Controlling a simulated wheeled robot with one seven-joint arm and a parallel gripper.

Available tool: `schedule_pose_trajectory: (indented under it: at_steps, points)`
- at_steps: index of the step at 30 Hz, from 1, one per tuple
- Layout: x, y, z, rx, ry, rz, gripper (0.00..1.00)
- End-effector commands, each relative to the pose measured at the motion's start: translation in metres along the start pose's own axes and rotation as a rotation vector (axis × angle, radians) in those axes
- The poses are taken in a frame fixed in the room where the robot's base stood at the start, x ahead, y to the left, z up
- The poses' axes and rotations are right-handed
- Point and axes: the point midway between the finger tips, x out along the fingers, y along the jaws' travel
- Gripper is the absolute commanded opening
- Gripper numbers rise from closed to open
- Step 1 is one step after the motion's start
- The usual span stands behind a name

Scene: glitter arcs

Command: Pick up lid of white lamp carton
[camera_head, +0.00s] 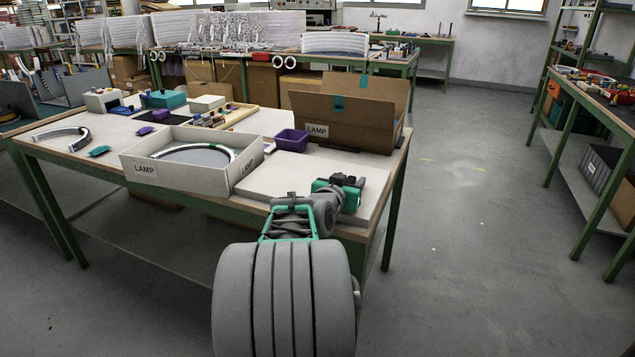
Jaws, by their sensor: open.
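An open white carton (137,171) labelled LAMP stands on the table, with a ring-shaped lamp part (217,150) inside. A flat white panel (285,186), which looks like its lid, lies on the table just right of the carton. My gripper (350,179) is over the right part of this panel, seen from behind. It is open and nothing shows between its fingers. My arm hides part of the panel's front edge, and I cannot tell whether the fingers touch it.
A brown carton (352,133) labelled LAMP, flaps up, stands behind the panel. A purple bin (292,139) sits between the cartons. A curved lamp part (62,134) and small boxes lie at the left. The floor (465,190) right of the table is clear up to a green shelf.

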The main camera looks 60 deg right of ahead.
Motion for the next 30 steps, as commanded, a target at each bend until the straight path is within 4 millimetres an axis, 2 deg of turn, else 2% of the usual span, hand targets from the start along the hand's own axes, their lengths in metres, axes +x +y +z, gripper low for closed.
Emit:
schedule_pose_trajectory:
  at_steps: [3, 20, 30]
  points:
    - [-0.0005, -0.0004, -0.0002, 0.000, 0.000, -0.001, 0.46]
    - [-0.0009, -0.0007, 0.0000, 0.000, -0.001, -0.001, 0.00]
    - [-0.0009, -0.0008, -0.0004, 0.000, 0.000, -0.001, 0.00]
